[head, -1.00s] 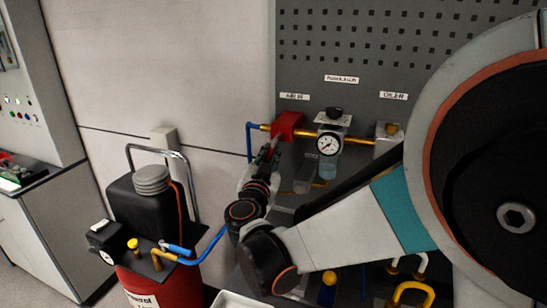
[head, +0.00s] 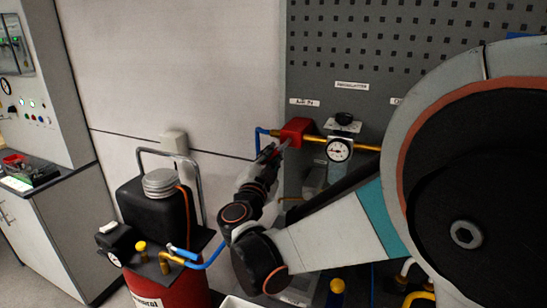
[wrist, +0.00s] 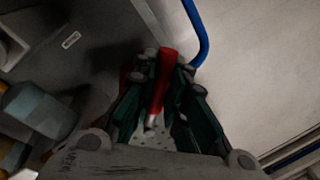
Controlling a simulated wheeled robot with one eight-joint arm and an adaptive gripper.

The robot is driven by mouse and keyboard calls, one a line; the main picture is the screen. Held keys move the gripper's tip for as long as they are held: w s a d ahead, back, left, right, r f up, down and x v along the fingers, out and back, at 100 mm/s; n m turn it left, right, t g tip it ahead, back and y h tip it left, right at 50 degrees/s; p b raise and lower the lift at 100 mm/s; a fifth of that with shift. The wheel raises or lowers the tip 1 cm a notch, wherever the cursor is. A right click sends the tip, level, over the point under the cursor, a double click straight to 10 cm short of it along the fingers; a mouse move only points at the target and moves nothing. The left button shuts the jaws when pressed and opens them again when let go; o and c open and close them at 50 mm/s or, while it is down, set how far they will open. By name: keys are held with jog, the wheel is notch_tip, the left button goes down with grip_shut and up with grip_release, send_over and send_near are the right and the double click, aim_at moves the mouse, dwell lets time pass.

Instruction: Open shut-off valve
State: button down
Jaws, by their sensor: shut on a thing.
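The shut-off valve (head: 297,131) is a red block on a brass pipe, at the left edge of the grey perforated panel. A blue hose joins its left side. My gripper (head: 276,150) is at the valve's lower left, reaching up to it. In the wrist view a red lever with a pale end (wrist: 162,80) lies between the green-lined fingers of my gripper (wrist: 165,105). The fingers are shut on this lever. The valve's body is mostly hidden behind the fingers there.
A round pressure gauge (head: 338,150) sits just right of the valve. A red tank (head: 165,292) with a black container (head: 155,208) stands at lower left. A blue hose (wrist: 198,30) runs close to my fingers. My own arm covers the right side.

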jog(key=c, duration=1.6)
grip_release()
jog(key=shift+s, duration=0.15)
jog(key=v, duration=0.7)
jog(key=shift+s, duration=0.15)
jog(key=shift+a, duration=0.1)
